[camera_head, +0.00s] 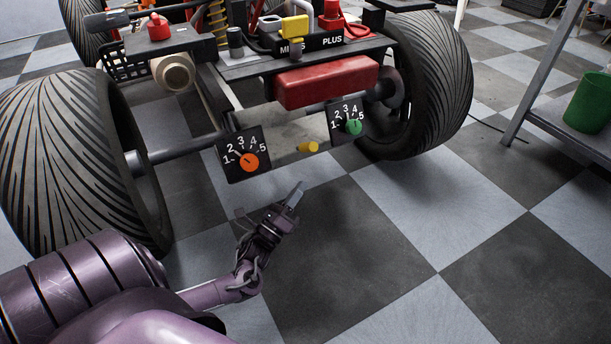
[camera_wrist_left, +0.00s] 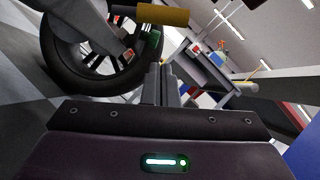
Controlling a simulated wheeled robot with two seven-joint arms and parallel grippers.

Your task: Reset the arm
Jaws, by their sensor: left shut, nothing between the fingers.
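My left gripper (camera_head: 294,194) is shut and empty. In the head view it is low in front of the stripped quad, above the checkered floor and below the two dial panels. The left wrist view shows its closed fingers (camera_wrist_left: 160,84) side by side, with a yellow cylinder (camera_wrist_left: 162,15) beyond them. The left panel carries an orange knob (camera_head: 249,162). The right panel carries a green knob (camera_head: 354,127). The yellow cylinder also shows in the head view (camera_head: 308,147) between the panels. My right gripper is in neither view.
The quad's left tyre (camera_head: 70,150) and right tyre (camera_head: 430,85) flank the panels. A red box (camera_head: 326,82) sits under the quad's front deck. A grey rack (camera_head: 545,85) with a green bucket (camera_head: 590,103) stands at the right. The floor in front is clear.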

